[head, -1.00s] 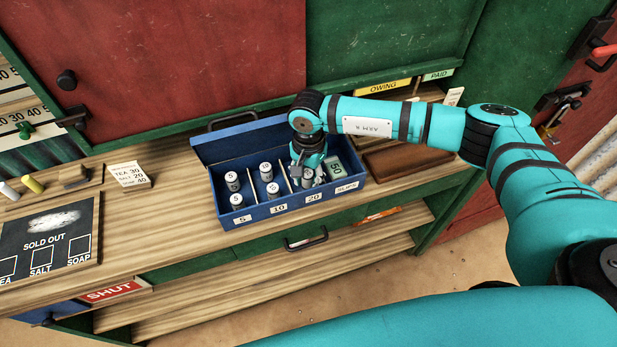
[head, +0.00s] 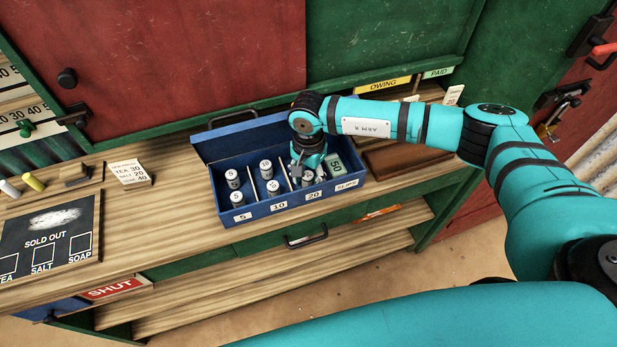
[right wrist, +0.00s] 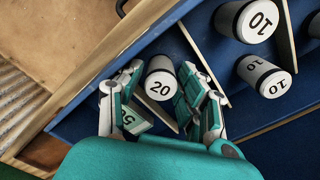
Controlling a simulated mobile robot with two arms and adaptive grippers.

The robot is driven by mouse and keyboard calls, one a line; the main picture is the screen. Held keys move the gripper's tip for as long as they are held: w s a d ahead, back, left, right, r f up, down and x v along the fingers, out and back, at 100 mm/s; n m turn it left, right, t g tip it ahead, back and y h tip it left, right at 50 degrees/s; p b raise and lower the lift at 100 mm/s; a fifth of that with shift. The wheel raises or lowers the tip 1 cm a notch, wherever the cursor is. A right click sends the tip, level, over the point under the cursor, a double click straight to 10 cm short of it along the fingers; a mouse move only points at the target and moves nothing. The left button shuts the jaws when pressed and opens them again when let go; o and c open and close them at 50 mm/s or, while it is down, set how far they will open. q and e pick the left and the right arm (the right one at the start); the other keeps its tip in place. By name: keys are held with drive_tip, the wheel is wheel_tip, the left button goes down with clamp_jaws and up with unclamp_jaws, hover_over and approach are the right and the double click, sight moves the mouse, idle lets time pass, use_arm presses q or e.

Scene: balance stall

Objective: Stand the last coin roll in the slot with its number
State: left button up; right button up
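A blue open box (head: 262,211) stands on the counter, with its slots labelled 5, 10, 20 and SLIPS. Pairs of upright grey coin rolls with white tops stand in the 5 slot (head: 233,179) and the 10 slot (head: 266,168). My right gripper (head: 307,176) points down into the 20 slot. In the right wrist view its fingers (right wrist: 160,80) close on both sides of a coin roll marked 20 (right wrist: 160,88), which looks upright. The fingers hide part of this roll, and whether it touches the floor is unclear. My left gripper is not in view.
A green block marked 50 (head: 336,166) sits in the SLIPS slot, close beside my right gripper. Thin dividers (right wrist: 203,72) separate the slots. A brown flat case (head: 405,160) lies right of the box.

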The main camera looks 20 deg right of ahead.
sight(308, 174)
wheel_tip(308, 174, up, 10)
drive_tip(key=b, duration=0.3)
drive_tip(key=shift+f, duration=0.15)
drive_tip(key=shift+r, duration=0.75)
drive_tip(key=shift+c, duration=0.5)
